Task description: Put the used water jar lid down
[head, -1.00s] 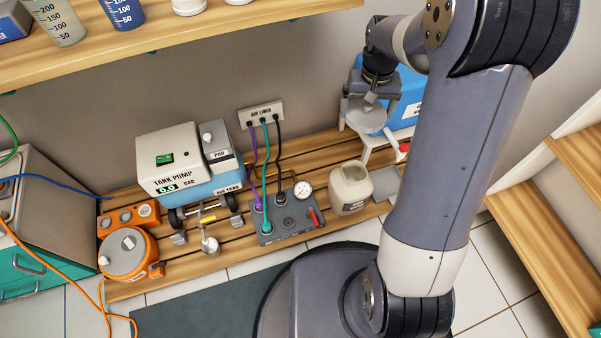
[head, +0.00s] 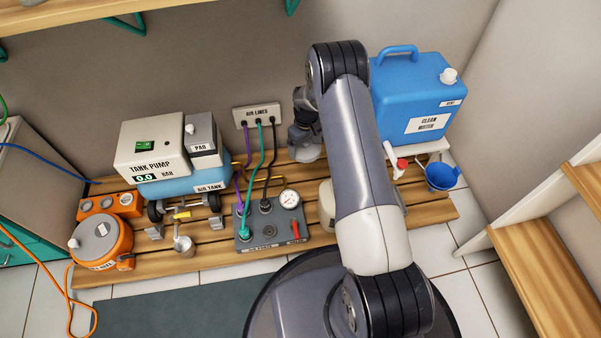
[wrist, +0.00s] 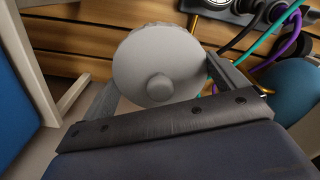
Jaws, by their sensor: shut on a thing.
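The used water jar lid (wrist: 150,55) is a round, pale grey disc with a central knob. In the wrist view it sits between the two fingers of my gripper (wrist: 168,85), which is shut on it. In the head view my gripper (head: 305,152) is low over the back of the wooden slatted bench, left of my arm, and the lid cannot be made out clearly. The cream used water jar (head: 326,203) is mostly hidden behind my arm, with only its left edge clearly showing.
A blue clean water container (head: 408,95) stands at right, with a blue cup (head: 442,176) near it. Left of my arm are the air unit with gauge (head: 262,230), its hoses, and the tank pump (head: 155,150). Bare slats (head: 225,250) show at the bench front.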

